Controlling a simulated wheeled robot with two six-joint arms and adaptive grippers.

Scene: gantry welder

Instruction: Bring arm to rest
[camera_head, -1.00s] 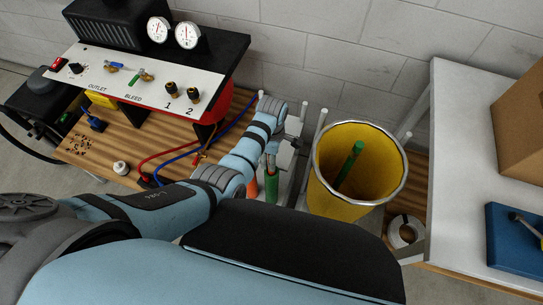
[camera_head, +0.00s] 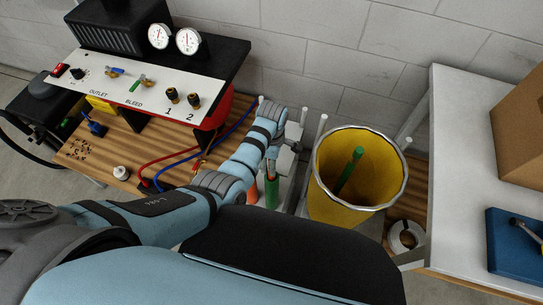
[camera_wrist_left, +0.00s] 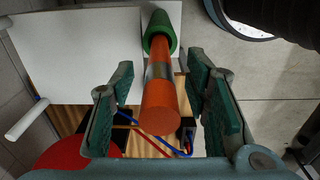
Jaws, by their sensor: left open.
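My left arm reaches in from the left in the head view, and its wrist hangs over the gap between the wooden bench and the yellow bin. The left gripper (camera_head: 272,150) is mostly hidden by the wrist there. In the left wrist view the left gripper (camera_wrist_left: 163,100) is open, with its two green-padded fingers well apart. An orange cylinder (camera_wrist_left: 160,113) with a grey band and a green end (camera_wrist_left: 159,38) shows between the fingers, with space on both sides; its depth is hard to tell. My right gripper is not in view.
The wooden bench (camera_head: 118,155) at left bears a gauge panel (camera_head: 128,82) with red and blue hoses. The yellow bin (camera_head: 335,207) holds a green rod (camera_head: 349,170). A white table (camera_head: 461,170) stands at right with a cardboard box (camera_head: 521,135) and blue tray (camera_head: 512,252).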

